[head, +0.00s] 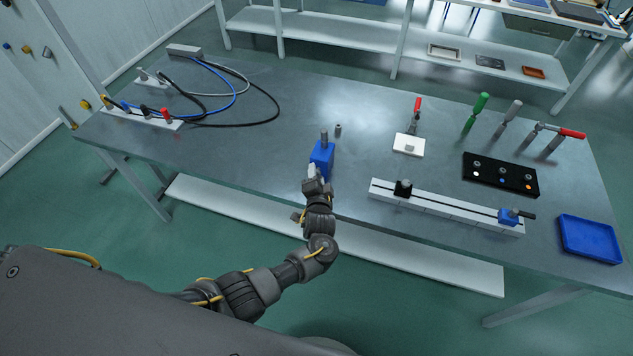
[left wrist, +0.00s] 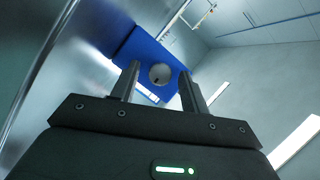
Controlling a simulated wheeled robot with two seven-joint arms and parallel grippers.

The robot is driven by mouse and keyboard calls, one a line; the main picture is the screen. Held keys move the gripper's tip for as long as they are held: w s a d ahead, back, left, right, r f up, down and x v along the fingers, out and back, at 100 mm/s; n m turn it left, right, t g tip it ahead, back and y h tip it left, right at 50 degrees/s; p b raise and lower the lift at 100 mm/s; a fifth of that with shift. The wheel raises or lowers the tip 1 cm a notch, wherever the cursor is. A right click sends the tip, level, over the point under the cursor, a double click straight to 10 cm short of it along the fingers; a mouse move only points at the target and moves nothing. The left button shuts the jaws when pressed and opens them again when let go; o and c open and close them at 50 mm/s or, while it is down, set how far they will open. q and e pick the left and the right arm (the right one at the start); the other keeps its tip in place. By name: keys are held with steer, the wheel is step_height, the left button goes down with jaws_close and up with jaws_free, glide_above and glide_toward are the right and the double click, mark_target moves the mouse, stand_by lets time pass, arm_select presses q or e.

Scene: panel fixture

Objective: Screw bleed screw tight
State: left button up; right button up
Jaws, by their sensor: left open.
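A blue block (head: 321,154) stands on the grey workbench (head: 250,150) near its front edge, with a grey post (head: 324,136) on top. In the left wrist view the blue block (left wrist: 142,45) has a round grey screw head (left wrist: 160,74) with a dark mark on its near face. I take this to be the bleed screw; in the head view it is hidden. My left gripper (head: 313,172) is at the front of the block. Its two fingers (left wrist: 159,70) are apart, one on either side of the screw head in the picture; contact cannot be told. My right gripper is not in view.
A small grey cylinder (head: 338,130) stands behind the block. To the right are a white rail (head: 445,208), a black panel (head: 501,174), upright-handled tools and a blue tray (head: 589,239). Cables (head: 240,88) lie at the back left.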

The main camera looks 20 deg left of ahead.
arm_select(q)
steer(key=v, duration=1)
steer(key=shift+s+b, duration=0.3)
steer(key=shift+d, duration=0.1)
steer(key=s+a+f+g+h+b, duration=0.15)
steer(key=s+f, duration=0.35)
steer(key=f, duration=0.5)
steer(key=s+a+f+n+g+b, duration=0.1)
steer(key=s+a+f+g, duration=0.25)
steer(key=f, duration=0.55)
steer(key=s+a+f+g+h+b, duration=0.15)
steer(key=s+f, duration=0.35)
steer(key=f, duration=0.5)
steer(key=s+a+f+n+g, duration=0.2)
steer(key=s+f, duration=0.3)
steer(key=s, duration=0.5)
steer(key=s+a+f+n+g+h+b, duration=0.1)
steer(key=s+a+f+n+g, duration=0.1)
steer(key=s+f, duration=0.4)
steer(key=s+a+f+n+g, duration=0.2)
steer(key=s+a+f+g, duration=0.2)
steer(key=s, duration=1.1)
steer(key=shift+s+a+f+h, duration=0.3)
steer(key=shift+s+a+f, duration=0.15)
steer(key=shift+f, duration=0.4)
